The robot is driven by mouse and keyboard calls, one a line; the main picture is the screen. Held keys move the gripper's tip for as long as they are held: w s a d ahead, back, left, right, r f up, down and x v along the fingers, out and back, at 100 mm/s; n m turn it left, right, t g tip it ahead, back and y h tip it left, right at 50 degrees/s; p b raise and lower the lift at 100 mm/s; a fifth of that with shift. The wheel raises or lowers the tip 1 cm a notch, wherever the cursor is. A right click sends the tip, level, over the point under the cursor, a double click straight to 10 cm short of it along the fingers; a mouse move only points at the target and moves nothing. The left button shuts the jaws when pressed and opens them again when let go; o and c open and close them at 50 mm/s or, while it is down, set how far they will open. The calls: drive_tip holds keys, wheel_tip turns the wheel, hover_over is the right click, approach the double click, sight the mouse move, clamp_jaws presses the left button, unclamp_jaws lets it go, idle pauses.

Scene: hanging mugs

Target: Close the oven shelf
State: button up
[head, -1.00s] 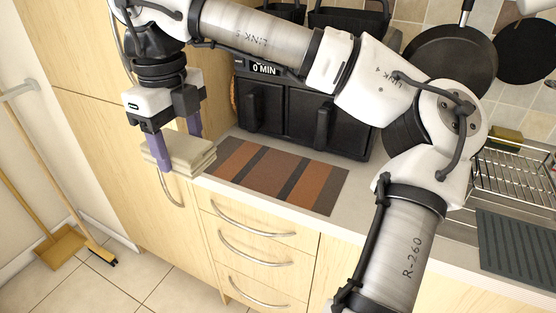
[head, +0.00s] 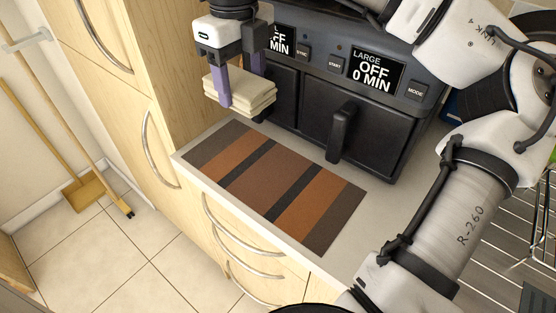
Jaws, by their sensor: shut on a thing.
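My gripper (head: 240,86) is at the upper left, its purple fingers shut on a folded cream cloth (head: 250,101). The cloth is held in front of the left part of a black double-drawer oven (head: 310,62), above the counter. The oven's right drawer (head: 372,128) has a black upright handle (head: 341,133) and looks shut. The left drawer (head: 284,85) is partly hidden by my gripper and the cloth, and I cannot tell if it is fully shut. The oven's displays read OFF and 0 MIN.
A brown striped mat (head: 265,190) lies flat and bare on the counter before the oven. Wooden drawers (head: 235,255) with curved handles are below, and a tall wooden cabinet (head: 125,85) is left. My arm crosses the right side. A broom (head: 85,188) stands at far left.

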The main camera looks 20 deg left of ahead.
sight(252, 177)
wheel_tip(252, 177, down, 20)
drive_tip(key=p, duration=0.3)
drive_tip(key=shift+r, duration=0.1)
drive_tip(key=shift+f, duration=0.2)
drive_tip(key=o, duration=0.9)
drive_tip(key=shift+r, duration=0.1)
drive_tip(key=shift+o, duration=0.2)
